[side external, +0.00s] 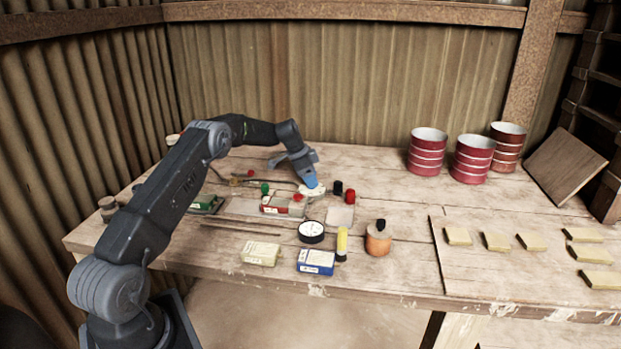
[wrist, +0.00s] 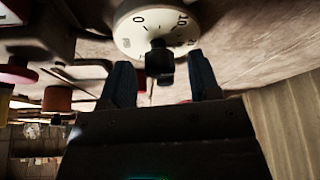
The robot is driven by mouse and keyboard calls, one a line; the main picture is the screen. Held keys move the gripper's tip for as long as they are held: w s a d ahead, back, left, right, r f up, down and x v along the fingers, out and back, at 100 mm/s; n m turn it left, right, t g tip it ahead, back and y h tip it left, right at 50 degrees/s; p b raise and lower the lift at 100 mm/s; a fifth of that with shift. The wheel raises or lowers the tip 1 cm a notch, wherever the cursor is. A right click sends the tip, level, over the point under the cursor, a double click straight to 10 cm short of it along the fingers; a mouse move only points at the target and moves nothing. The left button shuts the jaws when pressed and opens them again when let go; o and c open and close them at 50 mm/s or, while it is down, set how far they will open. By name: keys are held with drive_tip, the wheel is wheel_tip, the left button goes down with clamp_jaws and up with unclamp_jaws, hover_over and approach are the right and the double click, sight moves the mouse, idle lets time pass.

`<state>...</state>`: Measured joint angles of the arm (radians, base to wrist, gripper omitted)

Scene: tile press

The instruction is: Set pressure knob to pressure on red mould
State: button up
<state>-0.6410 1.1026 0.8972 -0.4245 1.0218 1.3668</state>
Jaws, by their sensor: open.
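The pressure knob is a black pointer (wrist: 160,60) on a white round dial (wrist: 150,25) in the wrist view. The numbers 0 and 10 show, and a further mark is partly legible. In the side view the dial (side external: 317,192) lies just under my gripper (side external: 309,182). My gripper's two blue fingers (wrist: 160,66) are open, one on each side of the black pointer in the picture; I cannot tell whether they touch it. The red mould (side external: 275,205), a box with a pale label, lies left of the dial. Its label is too small to read.
A round gauge (side external: 311,232), a blue box (side external: 316,263), a cream box (side external: 261,254), a yellow tube (side external: 342,244) and an orange jar (side external: 378,240) stand nearer the front. A red knob (side external: 350,196) is right of the dial. Red tins (side external: 428,152) stand farther right.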

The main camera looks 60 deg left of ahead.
drive_tip(key=v, duration=1.4)
drive_tip(key=shift+f, duration=0.1)
